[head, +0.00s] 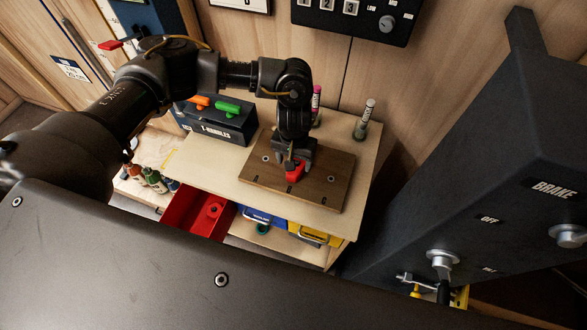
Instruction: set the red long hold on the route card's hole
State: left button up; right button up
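A red hold (294,174) is at the brown wooden board (330,182), near the board's middle. My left gripper (298,164) reaches down over it, with its fingertips at the red hold. The fingers and arm hide part of the hold, so I cannot tell whether they grip it or only stand around it. I also cannot tell whether the hold touches the board or how it sits over a hole. The board has small dark slots and pale bolts. I cannot make out a separate route card. My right gripper is not in view.
A dark T-handles box (217,126) with orange and green handles stands behind left. Two marker-like bottles (365,119) stand behind the board. A red drawer (188,208) is pulled out below; blue and yellow bins (315,235) sit beside it. A dark cabinet (480,190) rises at right.

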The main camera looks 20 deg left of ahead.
pick_arm(q)
notch_tip(320, 180, up, 6)
dwell(0.7)
